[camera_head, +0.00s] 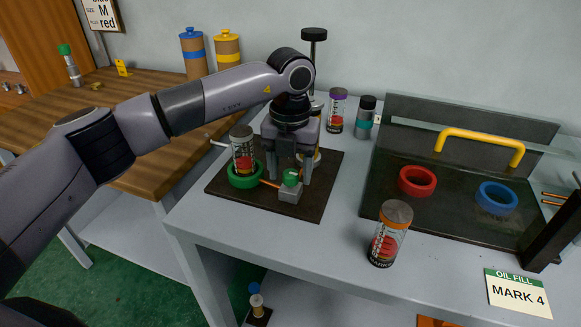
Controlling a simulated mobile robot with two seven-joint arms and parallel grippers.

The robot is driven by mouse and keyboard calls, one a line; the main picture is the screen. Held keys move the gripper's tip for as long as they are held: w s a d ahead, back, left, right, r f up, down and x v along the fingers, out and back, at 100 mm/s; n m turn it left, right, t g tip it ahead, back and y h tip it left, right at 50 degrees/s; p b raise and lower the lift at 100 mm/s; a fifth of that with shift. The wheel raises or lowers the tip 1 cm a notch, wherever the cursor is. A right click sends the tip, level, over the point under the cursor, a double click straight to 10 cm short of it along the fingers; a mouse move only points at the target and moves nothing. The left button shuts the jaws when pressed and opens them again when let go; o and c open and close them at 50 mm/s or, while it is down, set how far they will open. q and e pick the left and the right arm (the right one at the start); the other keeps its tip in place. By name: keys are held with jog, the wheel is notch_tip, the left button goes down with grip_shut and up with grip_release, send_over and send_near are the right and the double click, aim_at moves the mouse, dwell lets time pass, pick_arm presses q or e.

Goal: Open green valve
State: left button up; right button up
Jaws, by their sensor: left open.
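The green valve (291,177) is a small green knob on top of a grey block, on a dark square plate (310,212) on the table. A thin orange tube runs from the block toward a green ring (244,181) holding a jar with red contents (243,156). My left gripper (291,166) points down over the plate from above, with its fingers apart just at and behind the green knob. The knob shows in front of the fingers; I cannot tell whether they touch it. My right gripper is not in view.
A loose jar with an orange band (389,236) stands on the table to the right of the plate. A dark tray station with red (417,181) and blue (496,198) rings and a yellow handle (482,139) is at right. A purple-banded jar (337,113) stands behind.

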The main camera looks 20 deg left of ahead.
aim_at(290, 174)
pick_arm(q)
notch_tip(290, 174, up, 6)
jog(key=shift+r, duration=0.6)
jog(key=shift+f, duration=0.1)
